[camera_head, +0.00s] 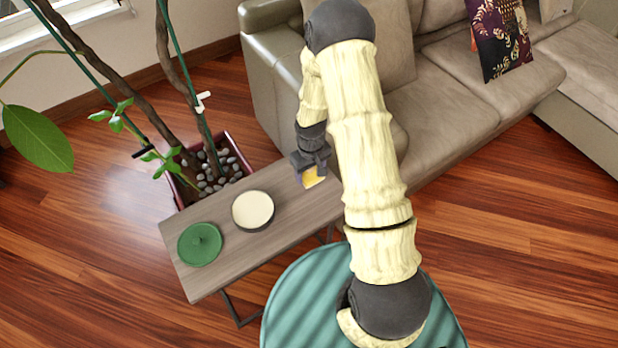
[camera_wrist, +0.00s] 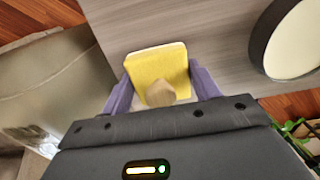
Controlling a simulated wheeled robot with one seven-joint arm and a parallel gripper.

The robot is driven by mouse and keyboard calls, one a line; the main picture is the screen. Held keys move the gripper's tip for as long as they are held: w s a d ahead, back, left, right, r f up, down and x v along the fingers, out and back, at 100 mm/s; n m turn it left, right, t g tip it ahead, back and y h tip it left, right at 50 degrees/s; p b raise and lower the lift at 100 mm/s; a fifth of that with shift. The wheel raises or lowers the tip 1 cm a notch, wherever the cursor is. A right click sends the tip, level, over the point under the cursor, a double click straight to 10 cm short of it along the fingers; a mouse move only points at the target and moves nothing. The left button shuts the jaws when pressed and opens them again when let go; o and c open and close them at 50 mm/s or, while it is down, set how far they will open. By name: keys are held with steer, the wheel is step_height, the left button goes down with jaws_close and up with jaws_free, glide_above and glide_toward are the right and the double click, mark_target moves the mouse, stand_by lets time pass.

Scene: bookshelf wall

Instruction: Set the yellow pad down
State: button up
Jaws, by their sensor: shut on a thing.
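The yellow pad (camera_wrist: 158,70) is between the two fingers of my gripper (camera_wrist: 162,88) in the wrist view, with the wooden side table (camera_wrist: 205,32) beneath it. In the head view the pad (camera_head: 313,177) shows as a small yellow patch under my gripper (camera_head: 309,171), over the far right end of the table (camera_head: 222,271). My gripper is shut on the pad. I cannot tell whether the pad touches the tabletop. A beige rounded shape covers part of the pad's near side in the wrist view.
A round dark-rimmed container with a cream top (camera_head: 253,210) stands mid-table. A potted plant (camera_head: 185,172) stands behind the table, and a beige sofa (camera_head: 447,111) is to the right.

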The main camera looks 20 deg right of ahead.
mark_target(311, 178)
steer(key=shift+f, duration=1.8)
steer(key=shift+f, duration=0.15)
steer(key=o, duration=0.9)
steer(key=shift+o, duration=0.2)
step_height(311, 178, up, 12)
steer(key=shift+r, duration=0.15)
